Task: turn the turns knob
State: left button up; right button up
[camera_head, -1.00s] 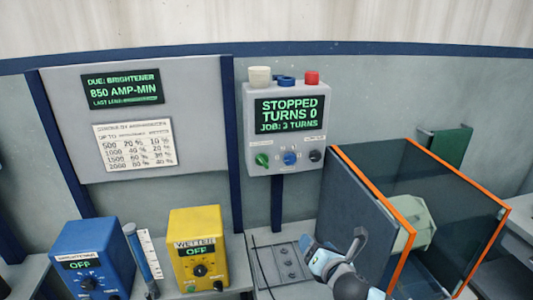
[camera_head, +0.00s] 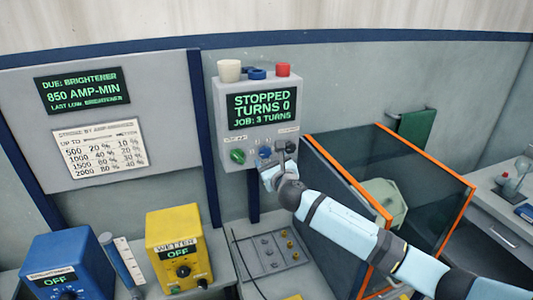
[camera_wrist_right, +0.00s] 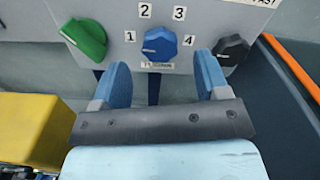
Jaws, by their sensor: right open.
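The turns knob is the blue knob (camera_wrist_right: 155,44) in the middle of the control box's lower row, with the numbers 1 to 4 around it. Its pointer sits toward the 1. In the head view the blue knob (camera_head: 264,152) is partly hidden by my right gripper. The box (camera_head: 222,112) has a screen reading "STOPPED TURNS 0, JOB: 3 TURNS". My right gripper (camera_wrist_right: 160,80) is open and empty, its two blue fingers just below the knob, one to each side. It also shows in the head view (camera_head: 272,165). My left gripper is not in view.
A green knob (camera_wrist_right: 84,39) and a black knob (camera_wrist_right: 232,49) flank the blue one closely. An orange-framed clear enclosure (camera_head: 405,165) stands right of the box. Yellow (camera_head: 178,245) and blue (camera_head: 66,268) pump boxes stand at the lower left.

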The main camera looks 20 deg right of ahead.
aim_at(266, 154)
jog(key=shift+w, duration=1.7)
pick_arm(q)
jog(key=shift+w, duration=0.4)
pick_arm(e)
jog(key=c, duration=0.9)
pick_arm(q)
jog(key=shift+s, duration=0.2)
